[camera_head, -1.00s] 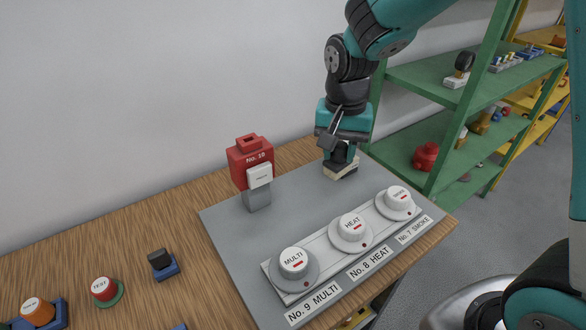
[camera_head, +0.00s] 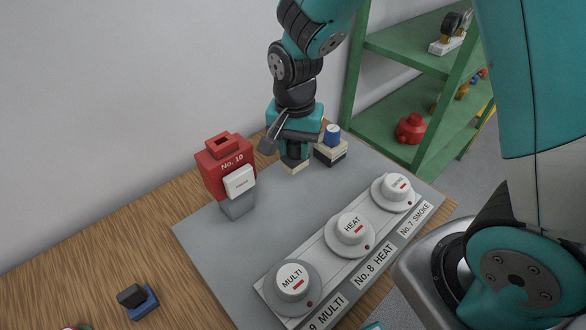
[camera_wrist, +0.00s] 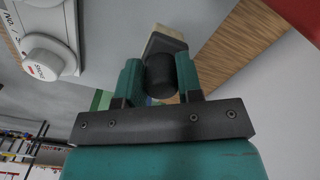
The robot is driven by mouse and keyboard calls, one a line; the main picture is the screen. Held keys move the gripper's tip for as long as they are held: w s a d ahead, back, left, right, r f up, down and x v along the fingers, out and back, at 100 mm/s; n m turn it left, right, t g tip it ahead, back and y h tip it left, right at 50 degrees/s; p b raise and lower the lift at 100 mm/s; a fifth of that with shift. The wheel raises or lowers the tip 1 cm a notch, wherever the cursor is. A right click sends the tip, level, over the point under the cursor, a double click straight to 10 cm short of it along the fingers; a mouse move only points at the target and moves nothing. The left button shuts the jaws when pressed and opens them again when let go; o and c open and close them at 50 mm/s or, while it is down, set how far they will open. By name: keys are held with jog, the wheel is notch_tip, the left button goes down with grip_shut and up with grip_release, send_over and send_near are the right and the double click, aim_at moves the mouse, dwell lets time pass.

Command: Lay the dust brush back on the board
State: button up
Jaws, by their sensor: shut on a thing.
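My gripper (camera_head: 294,152) is near the back edge of the grey board (camera_head: 205,235), pointing down. It is shut on the dust brush (camera_head: 293,167), whose cream lower end shows just below the fingers. In the wrist view the brush's dark round handle (camera_wrist: 160,75) sits between the two teal fingers, with a dark block and cream part beyond it. The brush is low over the board; I cannot tell whether it touches. The fingers hide much of the handle in the head view.
A red No. 10 box (camera_head: 225,165) stands to the left. White MULTI (camera_head: 291,281), HEAT (camera_head: 351,229) and SMOKE (camera_head: 395,190) knobs line the front. Bare board lies between.

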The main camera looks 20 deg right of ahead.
aim_at(295, 171)
jog(key=shift+f, duration=3.6)
jog(key=shift+f, duration=0.2)
jog(key=o, duration=0.9)
jog(key=shift+r, duration=0.1)
jog(key=shift+o, duration=0.2)
jog(key=shift+r, duration=0.1)
